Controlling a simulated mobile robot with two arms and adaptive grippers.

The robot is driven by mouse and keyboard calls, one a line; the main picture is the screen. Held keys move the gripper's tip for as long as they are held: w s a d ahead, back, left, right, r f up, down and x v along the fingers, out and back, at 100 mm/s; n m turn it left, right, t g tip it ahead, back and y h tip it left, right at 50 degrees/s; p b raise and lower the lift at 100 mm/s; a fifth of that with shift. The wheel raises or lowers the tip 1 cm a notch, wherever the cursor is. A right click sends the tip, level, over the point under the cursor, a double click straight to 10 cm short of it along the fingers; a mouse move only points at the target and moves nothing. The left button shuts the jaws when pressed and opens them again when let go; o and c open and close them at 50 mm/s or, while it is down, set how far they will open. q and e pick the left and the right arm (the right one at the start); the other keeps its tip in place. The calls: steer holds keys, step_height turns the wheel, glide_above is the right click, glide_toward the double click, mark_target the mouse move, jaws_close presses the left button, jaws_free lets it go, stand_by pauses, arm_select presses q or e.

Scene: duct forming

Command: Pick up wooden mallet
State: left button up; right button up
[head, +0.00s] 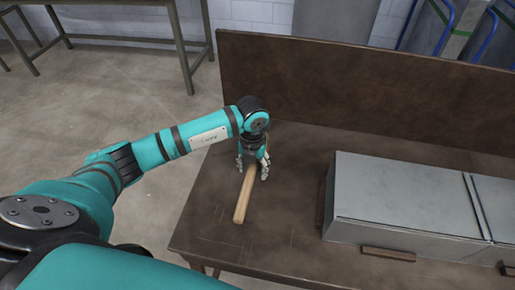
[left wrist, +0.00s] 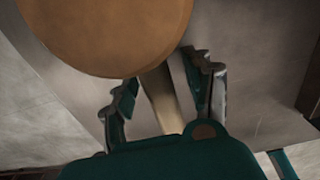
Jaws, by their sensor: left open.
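The wooden mallet (head: 244,195) lies on the brown workbench, its pale handle pointing toward the front edge in the head view. In the left wrist view, the mallet's round orange-brown head (left wrist: 110,30) fills the upper left, close to the camera, and the handle runs down between the fingers. My left gripper (left wrist: 165,92) is open, with one finger on each side of the handle. I cannot tell whether a finger touches it. My right gripper is in neither view.
The brown workbench (head: 300,245) has a tall back panel (head: 350,90). The bench between mallet and duct is clear.

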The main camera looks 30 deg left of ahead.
arm_select(q)
jaws_close()
steer(key=shift+w+r, duration=0.1)
stand_by(0.8)
